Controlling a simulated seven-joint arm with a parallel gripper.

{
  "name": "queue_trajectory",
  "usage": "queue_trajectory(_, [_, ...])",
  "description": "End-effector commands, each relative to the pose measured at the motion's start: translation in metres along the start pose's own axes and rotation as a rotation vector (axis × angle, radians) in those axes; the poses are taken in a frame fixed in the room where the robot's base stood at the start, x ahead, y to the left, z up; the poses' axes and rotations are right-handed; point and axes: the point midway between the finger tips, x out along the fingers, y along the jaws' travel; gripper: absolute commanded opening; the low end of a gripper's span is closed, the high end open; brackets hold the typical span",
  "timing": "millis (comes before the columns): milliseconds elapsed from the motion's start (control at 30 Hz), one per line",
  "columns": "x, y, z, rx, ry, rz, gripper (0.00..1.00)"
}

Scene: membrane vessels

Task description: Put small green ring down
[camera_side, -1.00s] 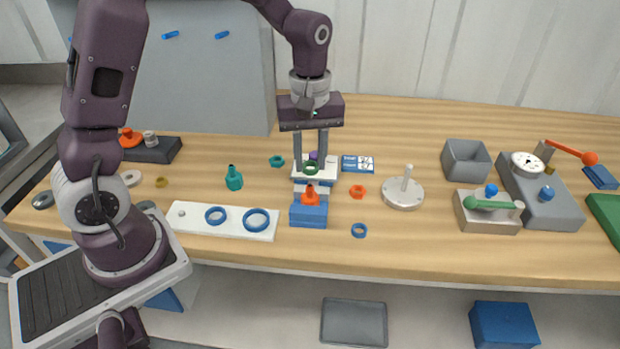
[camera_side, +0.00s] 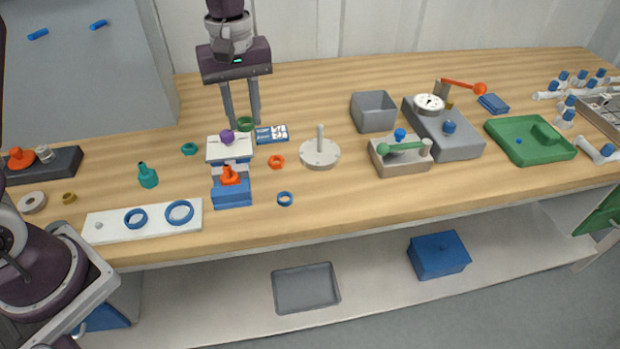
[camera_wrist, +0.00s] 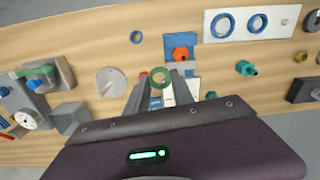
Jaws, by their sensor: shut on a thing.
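The small green ring (camera_side: 246,123) is held between the fingertips of my gripper (camera_side: 243,122) in the side view. It also shows in the wrist view (camera_wrist: 160,76), with my two fingers (camera_wrist: 160,88) on either side of it. The gripper is shut on the ring. In the side view the ring appears just behind and right of a purple knob (camera_side: 227,137) on a white-topped block (camera_side: 217,151). Its exact height above the table or block cannot be told.
A blue-and-white card (camera_side: 264,136) lies right of the block. An orange-topped blue block (camera_side: 232,193) stands in front. An orange nut (camera_side: 277,162), blue ring (camera_side: 285,199) and grey disc with a post (camera_side: 320,153) are to the right. Bare wood (camera_side: 310,90) lies behind.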

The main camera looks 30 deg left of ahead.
Motion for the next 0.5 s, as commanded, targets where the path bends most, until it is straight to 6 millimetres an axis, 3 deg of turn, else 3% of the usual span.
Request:
queue_trajectory(100, [0.020, 0.052, 0.015, 0.137, -0.001, -0.003, 0.00])
queue_trajectory(233, [0.043, 0.101, 0.040, 0.278, -0.001, -0.002, 0.00])
queue_trajectory(367, [0.058, 0.129, 0.059, 0.366, -0.002, -0.001, 0.00])
queue_trajectory(500, [0.085, 0.135, 0.066, 0.393, -0.005, -0.005, 0.00])
